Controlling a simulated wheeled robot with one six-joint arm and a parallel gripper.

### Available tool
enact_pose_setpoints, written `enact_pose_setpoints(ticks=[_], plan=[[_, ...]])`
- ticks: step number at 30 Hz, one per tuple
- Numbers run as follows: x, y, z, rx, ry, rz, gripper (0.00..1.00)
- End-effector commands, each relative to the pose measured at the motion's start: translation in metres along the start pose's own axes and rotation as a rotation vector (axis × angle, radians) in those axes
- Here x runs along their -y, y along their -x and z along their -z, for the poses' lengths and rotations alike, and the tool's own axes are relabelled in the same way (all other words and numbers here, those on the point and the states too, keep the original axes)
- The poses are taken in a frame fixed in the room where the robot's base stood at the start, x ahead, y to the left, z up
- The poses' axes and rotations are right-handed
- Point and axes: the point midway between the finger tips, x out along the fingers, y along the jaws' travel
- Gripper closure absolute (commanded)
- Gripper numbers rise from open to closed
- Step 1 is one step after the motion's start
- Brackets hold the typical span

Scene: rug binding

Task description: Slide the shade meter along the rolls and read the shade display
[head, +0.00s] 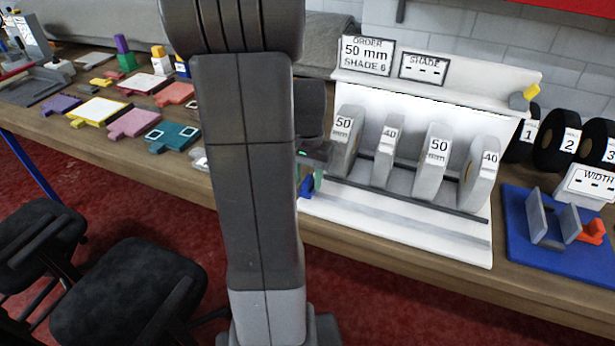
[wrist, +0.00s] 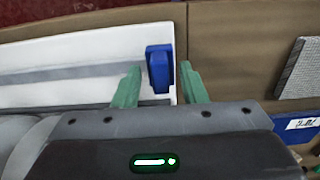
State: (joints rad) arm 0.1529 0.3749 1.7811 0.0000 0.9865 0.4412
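A small blue block, apparently the shade meter (wrist: 159,68), stands at the end of the white rack's front ledge (head: 390,228). In the head view it shows partly as a blue patch (head: 305,187), mostly hidden by my arm. My gripper (wrist: 161,70) is open, its green fingers on either side of the block with a gap visible at each side. Four-slot rack rolls labelled 50 (head: 343,145), 40 (head: 386,150), 50 (head: 436,160) and 40 (head: 480,172) stand upright. The shade display (head: 423,69) shows only dashes. The order sign (head: 366,56) reads 50 mm, shade 6.
Black rolls numbered 1, 2 and 3 (head: 557,140) stand at the right. Coloured swatches (head: 135,122) cover the left bench. Two chairs (head: 125,290) stand before it.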

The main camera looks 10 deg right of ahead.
Motion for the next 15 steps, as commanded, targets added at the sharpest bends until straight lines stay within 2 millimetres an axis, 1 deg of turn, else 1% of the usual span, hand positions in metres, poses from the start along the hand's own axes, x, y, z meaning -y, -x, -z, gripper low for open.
enact_pose_setpoints(ticks=[9,15], plan=[[0.0002,-0.0026,0.0002,-0.001,0.000,0.000,0.62],[0.0002,-0.0025,0.0002,-0.001,0.000,0.000,1.00]])
